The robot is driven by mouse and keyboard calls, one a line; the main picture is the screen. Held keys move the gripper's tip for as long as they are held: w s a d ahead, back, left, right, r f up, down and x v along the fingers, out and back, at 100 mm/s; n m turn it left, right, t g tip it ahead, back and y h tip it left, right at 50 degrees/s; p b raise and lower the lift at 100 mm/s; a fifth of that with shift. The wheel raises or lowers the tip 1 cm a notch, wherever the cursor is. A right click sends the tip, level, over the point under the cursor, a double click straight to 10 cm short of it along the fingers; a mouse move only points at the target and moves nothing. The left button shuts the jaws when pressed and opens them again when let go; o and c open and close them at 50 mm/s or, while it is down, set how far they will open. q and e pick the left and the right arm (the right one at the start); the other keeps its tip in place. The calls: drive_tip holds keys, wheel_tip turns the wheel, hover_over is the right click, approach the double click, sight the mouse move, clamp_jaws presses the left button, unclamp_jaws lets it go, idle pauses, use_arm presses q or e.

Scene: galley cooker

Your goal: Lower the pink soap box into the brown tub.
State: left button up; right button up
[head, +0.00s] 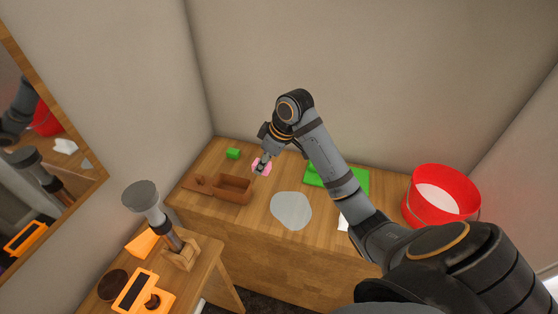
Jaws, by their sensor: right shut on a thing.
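My right gripper (263,159) reaches in over the wooden counter and is shut on the pink soap box (262,167). The pink soap box is small and partly covered by the fingers. It appears just above and to the right of the brown tub (232,190), near its back right corner. The brown tub is an open rectangular container on the counter, and its inside looks empty from here. I cannot tell exactly how high the soap box is above the counter. My left gripper is not in view.
A grey disc (291,210), a green board (338,179) and a red bucket (441,195) are to the right. A side table (211,254) holds orange items.

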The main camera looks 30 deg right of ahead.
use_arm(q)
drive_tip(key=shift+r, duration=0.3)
use_arm(e)
drive_tip(key=w+a+f, duration=0.5)
drive_tip(key=w+a, duration=0.2)
drive_tip(key=w, duration=0.1)
drive_tip(key=shift+a, duration=0.2)
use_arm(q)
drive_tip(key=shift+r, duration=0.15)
use_arm(e)
drive_tip(key=shift+r, duration=0.1)
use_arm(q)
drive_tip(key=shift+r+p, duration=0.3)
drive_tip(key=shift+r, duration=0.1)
use_arm(e)
drive_tip(key=shift+w+a, duration=0.15)
drive_tip(key=shift+w, duration=0.05)
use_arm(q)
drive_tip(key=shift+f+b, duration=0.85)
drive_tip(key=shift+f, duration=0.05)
use_arm(e)
drive_tip(key=shift+f, duration=2.9)
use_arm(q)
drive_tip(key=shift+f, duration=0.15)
use_arm(e)
drive_tip(key=shift+f, duration=0.45)
